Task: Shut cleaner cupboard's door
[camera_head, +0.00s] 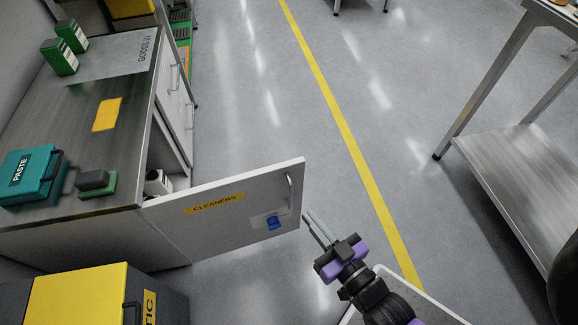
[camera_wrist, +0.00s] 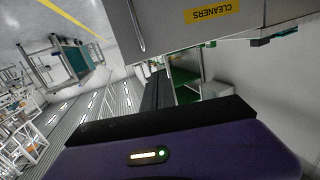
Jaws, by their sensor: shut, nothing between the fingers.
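The cleaner cupboard's door (camera_head: 235,215) stands wide open, swung out from the metal-topped cabinet (camera_head: 85,120). It carries a yellow CLEANERS label, a blue tag and a bar handle (camera_head: 290,192) near its free edge. My gripper (camera_head: 310,221) is shut and empty, its fingertips just right of the door's free edge, below the handle. I cannot tell whether they touch the door. In the wrist view the door (camera_wrist: 220,25) fills the top with its label upside down, and its handle (camera_wrist: 135,25) shows left of the label. A white bottle (camera_head: 158,182) stands inside the cupboard opening.
On the cabinet top are a teal PASTE case (camera_head: 30,175), a green-and-dark block (camera_head: 96,183) and green boxes (camera_head: 60,56). A yellow-topped bin (camera_head: 80,298) stands below the door. A metal table (camera_head: 520,170) stands at right; open floor lies between.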

